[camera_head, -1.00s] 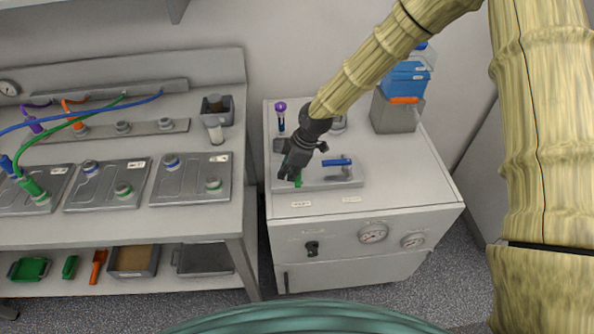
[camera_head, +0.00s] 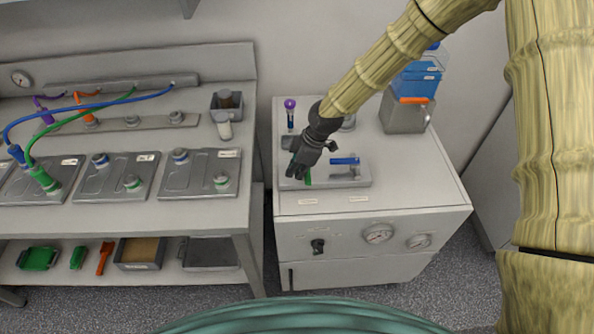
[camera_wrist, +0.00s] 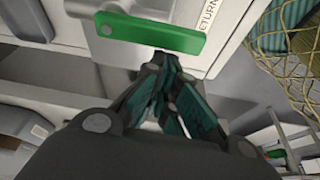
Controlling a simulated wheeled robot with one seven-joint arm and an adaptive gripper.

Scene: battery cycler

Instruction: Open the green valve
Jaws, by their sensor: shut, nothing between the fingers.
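The green valve handle (camera_wrist: 150,33) is a flat green lever. It lies across the upper middle of the wrist view, near a label with partly readable text. In the head view only a small green piece (camera_head: 308,177) shows beside my gripper, which hides the rest. My gripper (camera_wrist: 163,60) is shut and empty. Its fingertips are at the lower edge of the green handle in the wrist view; I cannot tell whether they touch it. In the head view my gripper (camera_head: 296,172) points down at the left part of the valve plate (camera_head: 335,182).
A blue valve handle (camera_head: 344,161) sits right of my gripper on the same plate. A purple-capped tube (camera_head: 290,113) stands behind, and a grey box with blue containers (camera_head: 405,114) stands at the back right. The workbench (camera_head: 140,215) is to the left. The cabinet's front right top is clear.

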